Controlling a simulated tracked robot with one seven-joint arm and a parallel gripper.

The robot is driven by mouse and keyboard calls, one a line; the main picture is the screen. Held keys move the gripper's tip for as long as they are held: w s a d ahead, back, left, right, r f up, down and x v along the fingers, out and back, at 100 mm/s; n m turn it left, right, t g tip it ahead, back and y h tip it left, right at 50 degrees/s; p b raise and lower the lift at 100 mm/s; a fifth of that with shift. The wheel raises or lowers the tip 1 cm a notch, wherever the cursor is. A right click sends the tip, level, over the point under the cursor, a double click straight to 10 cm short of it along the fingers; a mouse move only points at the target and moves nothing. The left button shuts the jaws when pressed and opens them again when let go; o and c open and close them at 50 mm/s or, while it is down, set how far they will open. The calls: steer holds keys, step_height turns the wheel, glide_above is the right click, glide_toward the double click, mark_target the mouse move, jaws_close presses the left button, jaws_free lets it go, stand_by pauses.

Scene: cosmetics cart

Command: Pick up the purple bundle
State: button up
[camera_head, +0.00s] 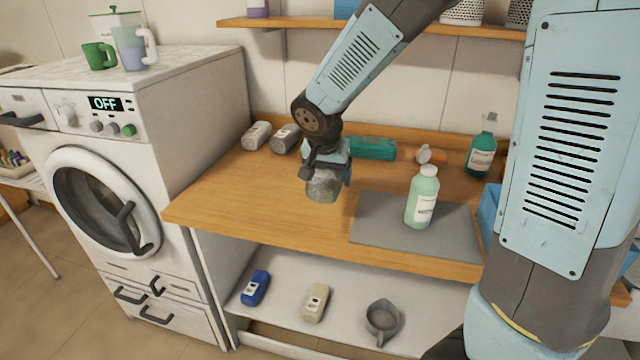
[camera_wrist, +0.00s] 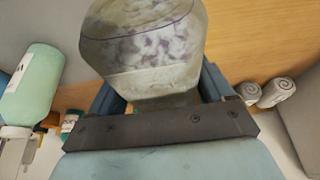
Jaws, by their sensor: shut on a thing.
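The bundle (camera_head: 322,189) is a rounded, greyish-white thing with mottled purple patches and a thin purple line around it. It also shows large at the top of the wrist view (camera_wrist: 150,50). My gripper (camera_head: 328,174) is shut on it, with a blue finger on each side in the wrist view (camera_wrist: 160,92). The bundle hangs below the gripper over the wooden counter, left of the grey mat. Whether its underside touches the counter I cannot tell. Its top is partly hidden by the gripper.
A green bottle (camera_head: 422,198) stands on the grey mat (camera_head: 375,225). Behind are a teal box (camera_head: 372,148), two lying containers (camera_head: 257,135) and a dark green bottle (camera_head: 481,150). The counter's front left (camera_head: 235,205) is clear. A washing machine (camera_head: 150,130) stands left.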

steer(key=s+d+r, duration=0.3)
steer(key=s+d, duration=0.1)
steer(key=s, duration=0.3)
steer(key=shift+s+d+r, duration=0.2)
steer(key=shift+d+r, duration=0.15)
steer(key=shift+r, duration=0.05)
steer(key=o, duration=0.8)
steer(key=shift+c, duration=0.2)
steer(key=c, duration=0.4)
steer(key=shift+a, duration=0.15)
